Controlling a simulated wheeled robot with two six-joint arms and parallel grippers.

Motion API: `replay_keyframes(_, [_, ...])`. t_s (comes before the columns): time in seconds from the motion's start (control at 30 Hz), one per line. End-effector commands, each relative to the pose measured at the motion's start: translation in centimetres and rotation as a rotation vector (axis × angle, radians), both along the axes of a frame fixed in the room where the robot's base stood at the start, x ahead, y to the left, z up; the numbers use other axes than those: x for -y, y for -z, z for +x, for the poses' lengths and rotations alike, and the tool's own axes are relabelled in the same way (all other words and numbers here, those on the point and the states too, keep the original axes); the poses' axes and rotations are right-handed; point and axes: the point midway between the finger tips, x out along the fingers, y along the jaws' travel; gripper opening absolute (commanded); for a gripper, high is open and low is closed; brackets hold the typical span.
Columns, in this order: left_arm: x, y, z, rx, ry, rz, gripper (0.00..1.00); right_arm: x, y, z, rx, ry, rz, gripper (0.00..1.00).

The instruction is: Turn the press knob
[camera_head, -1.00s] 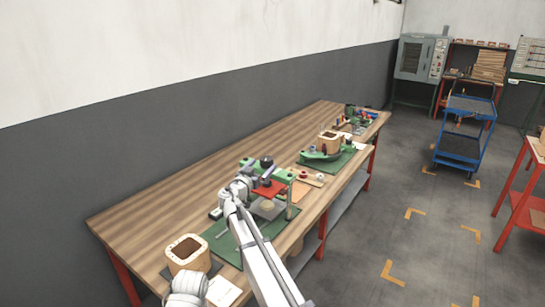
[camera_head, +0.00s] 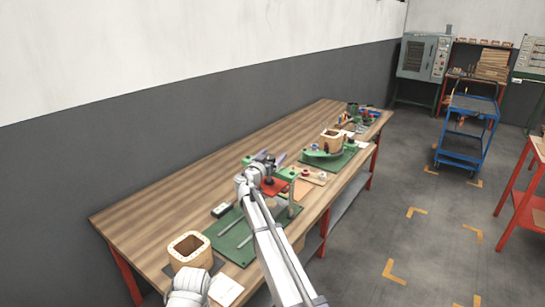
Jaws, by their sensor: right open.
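The press (camera_head: 285,173) is a green frame with a red plate (camera_head: 273,186), standing on a green mat (camera_head: 230,244) on the wooden table. My right arm reaches up from the bottom of the head view and covers much of the press. My right gripper (camera_head: 264,160) is dark, open, and at the top of the press. The knob cannot be made out behind the gripper and wrist. My left gripper does not show.
A square wooden coil form (camera_head: 189,250) stands at the table's near end, beside a white card (camera_head: 226,289). A second green fixture (camera_head: 325,157) with another coil form (camera_head: 332,137) stands farther along. The table's left strip is clear. A blue cart (camera_head: 466,130) stands on the floor.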

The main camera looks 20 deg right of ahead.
Motion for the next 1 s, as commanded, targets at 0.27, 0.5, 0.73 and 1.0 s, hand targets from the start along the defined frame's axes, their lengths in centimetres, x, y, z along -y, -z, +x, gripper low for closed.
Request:
replay_keyframes(0.27, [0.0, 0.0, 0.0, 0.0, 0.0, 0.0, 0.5, -0.02, 0.0, -0.04, 0.0, 0.0, 0.0, 0.7])
replay_keyframes(0.5, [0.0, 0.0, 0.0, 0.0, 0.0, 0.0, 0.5, -0.02, 0.0, -0.04, 0.0, 0.0, 0.0, 0.43])
replay_keyframes(0.73, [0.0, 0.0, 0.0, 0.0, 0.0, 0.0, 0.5, -0.03, 0.0, -0.03, 0.0, 0.0, 0.0, 0.17])
replay_keyframes(1.0, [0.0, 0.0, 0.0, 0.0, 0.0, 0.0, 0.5, -0.02, 0.0, -0.07, 0.0, -0.014, 0.0, 0.08])
